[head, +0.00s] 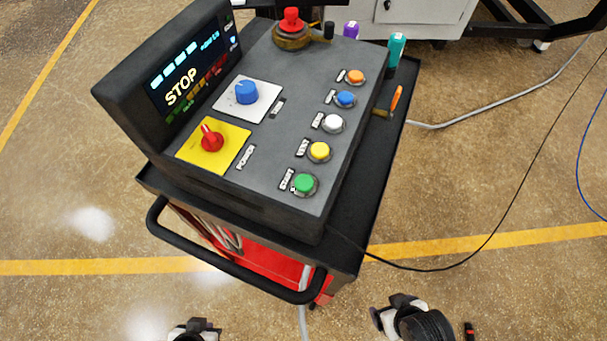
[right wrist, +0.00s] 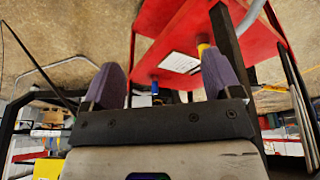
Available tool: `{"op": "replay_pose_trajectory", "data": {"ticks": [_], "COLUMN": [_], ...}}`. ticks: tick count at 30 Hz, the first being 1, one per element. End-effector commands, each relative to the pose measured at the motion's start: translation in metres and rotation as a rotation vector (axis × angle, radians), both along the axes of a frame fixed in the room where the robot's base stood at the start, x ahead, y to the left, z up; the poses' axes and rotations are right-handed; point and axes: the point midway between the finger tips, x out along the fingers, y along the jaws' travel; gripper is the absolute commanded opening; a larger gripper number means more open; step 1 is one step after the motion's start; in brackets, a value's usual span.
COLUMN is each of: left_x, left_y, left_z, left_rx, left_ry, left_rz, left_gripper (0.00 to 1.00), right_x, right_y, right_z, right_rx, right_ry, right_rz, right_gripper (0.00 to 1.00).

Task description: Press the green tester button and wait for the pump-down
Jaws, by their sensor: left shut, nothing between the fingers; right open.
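The green button (head: 304,183) is at the near right of the grey tester panel (head: 262,150), beside a START label. The tester's tilted display (head: 192,72) reads STOP. My left gripper (head: 196,328) shows only partly at the bottom edge of the head view, shut and empty, below and apart from the panel. My right gripper (head: 398,308) is in the lower right of the head view, away from the button. In the right wrist view its two purple fingers (right wrist: 163,80) stand wide apart, with nothing held between them.
The tester sits on a black-topped cart (head: 362,195) with a curved black handle (head: 225,258) on its near side. A red knob (head: 211,140) on a yellow plate and a blue knob (head: 246,92) are on the panel. A thin black cable (head: 480,245) trails right.

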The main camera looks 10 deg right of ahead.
Motion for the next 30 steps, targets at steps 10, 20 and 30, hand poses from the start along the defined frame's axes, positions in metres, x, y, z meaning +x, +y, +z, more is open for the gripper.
{"op": "replay_pose_trajectory", "data": {"ticks": [10, 20, 30], "left_x": [0.0001, -0.0001, -0.0001], "left_y": [-0.0018, 0.0004, 0.0022], "left_z": [-0.0003, -0.0006, -0.0007], "left_rx": [-0.007, 0.001, 0.008], "left_ry": [0.001, 0.001, 0.001], "left_rz": [0.004, -0.001, -0.005], "left_gripper": [0.0, 0.0, 0.0], "right_x": [0.0001, 0.0, 0.0001], "right_y": [0.0, 0.0, 0.0], "right_z": [-0.0003, -0.0004, -0.0005], "right_rx": [0.0, 0.0, 0.0], "right_ry": [0.0, 0.001, 0.001], "right_rz": [0.0, 0.0, 0.0], "right_gripper": [0.5, 0.19, 0.0]}}
